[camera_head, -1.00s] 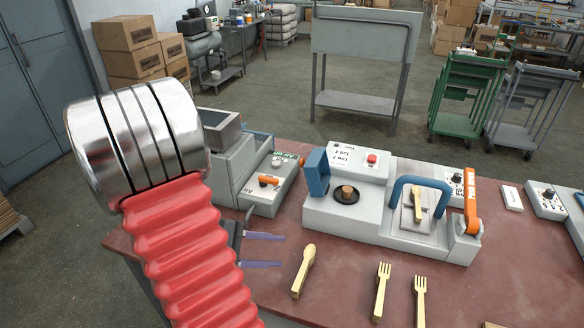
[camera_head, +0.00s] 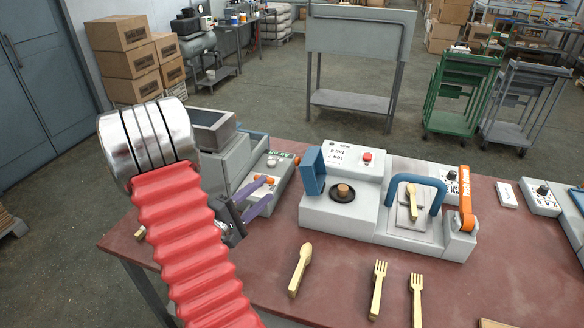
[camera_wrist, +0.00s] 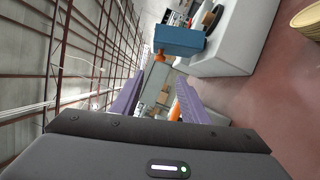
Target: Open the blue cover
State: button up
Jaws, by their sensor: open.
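The blue cover (camera_head: 313,170) is an upright blue panel at the left end of the pale grey press (camera_head: 338,214). It stands beside a black round plate (camera_head: 344,195) with a wooden knob on it. In the wrist view the blue cover (camera_wrist: 180,40) shows as a blue block beyond the fingers, against the pale press body. My gripper (camera_head: 266,190) is open, its purple fingers apart and empty. It is left of the cover in the head view, in front of the left machine, and appears clear of the cover. Both fingers (camera_wrist: 160,100) show in the wrist view.
A grey machine with an orange lever (camera_head: 268,180) stands behind my gripper. A blue arched handle (camera_head: 418,182) and an orange lever (camera_head: 466,198) are on the press's right part. A wooden spoon (camera_head: 300,270) and two forks (camera_head: 377,288) lie in front. Bare tabletop lies between.

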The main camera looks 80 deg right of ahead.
aim_at(310, 173)
jog(key=shift+s+d, duration=0.1)
jog(key=x, duration=1.3)
jog(key=shift+d, duration=0.25)
jog(key=shift+f, duration=0.1)
jog(key=shift+c, duration=0.2)
jog(key=shift+s, duration=0.1)
grip_shut()
